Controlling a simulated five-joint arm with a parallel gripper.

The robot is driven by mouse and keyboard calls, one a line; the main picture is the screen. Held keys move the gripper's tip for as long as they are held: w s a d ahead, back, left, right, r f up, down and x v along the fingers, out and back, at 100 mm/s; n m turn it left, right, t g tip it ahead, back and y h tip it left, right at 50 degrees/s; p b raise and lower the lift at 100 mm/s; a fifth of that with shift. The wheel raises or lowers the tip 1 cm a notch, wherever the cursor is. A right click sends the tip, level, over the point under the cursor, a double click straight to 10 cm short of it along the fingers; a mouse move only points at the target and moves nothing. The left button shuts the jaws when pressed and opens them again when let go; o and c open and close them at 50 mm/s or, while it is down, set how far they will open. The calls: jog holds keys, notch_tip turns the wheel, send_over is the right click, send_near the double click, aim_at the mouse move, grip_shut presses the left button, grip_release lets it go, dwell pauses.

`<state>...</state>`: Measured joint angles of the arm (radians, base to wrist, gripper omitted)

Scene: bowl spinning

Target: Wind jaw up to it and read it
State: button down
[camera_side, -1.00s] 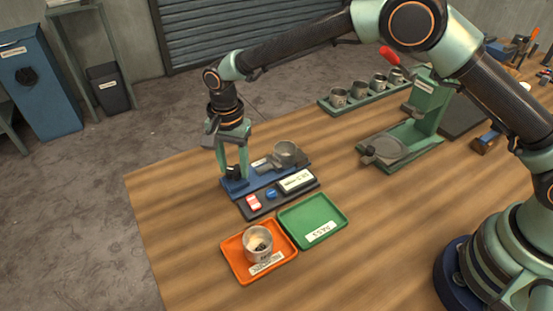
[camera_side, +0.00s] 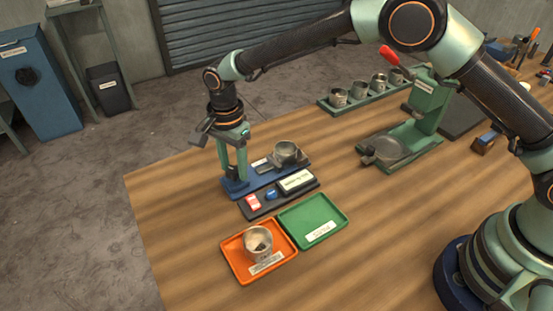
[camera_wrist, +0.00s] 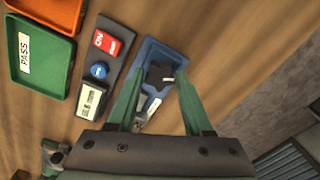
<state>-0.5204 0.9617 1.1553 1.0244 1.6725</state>
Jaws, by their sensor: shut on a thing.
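A blue measuring fixture (camera_side: 270,177) lies near the table's far left edge. A metal cup (camera_side: 285,152) sits at its right end, with a grey jaw piece (camera_side: 262,165) beside it; I cannot tell if they touch. My gripper (camera_side: 234,176) points down at the fixture's left end, shut on a black knob (camera_wrist: 159,75) there. In the wrist view the fingers stand on either side of the knob. A dark panel in front carries a display (camera_side: 297,181), a blue button (camera_side: 271,193) and a red switch (camera_side: 253,202).
An orange tray (camera_side: 232,262) holding a cup (camera_side: 258,243) and an empty green tray (camera_side: 325,213) lie in front. A green press (camera_side: 428,105) stands to the right. Several cups stand in a rack (camera_side: 365,97) behind. The table's left side is clear.

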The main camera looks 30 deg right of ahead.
aim_at(235, 169)
jog(key=shift+c, duration=1.6)
grip_release()
notch_tip(235, 169, up, 12)
jog(key=shift+r, duration=0.1)
jog(key=s+d+r+n+t, duration=0.1)
jog(key=s+d+r+n, duration=0.2)
jog(key=d+r, duration=0.35)
jog(key=s+d+r+n+t, duration=0.1)
jog(key=s+d+r+n, duration=0.2)
jog(key=d, duration=0.6)
jog(key=s+d+n+t, duration=0.3)
jog(key=s+d+n, duration=0.4)
jog(key=s+d, duration=0.4)
jog(key=shift+s+f+t, duration=0.3)
jog(key=shift+s+f, duration=0.15)
jog(key=shift+s, duration=0.05)
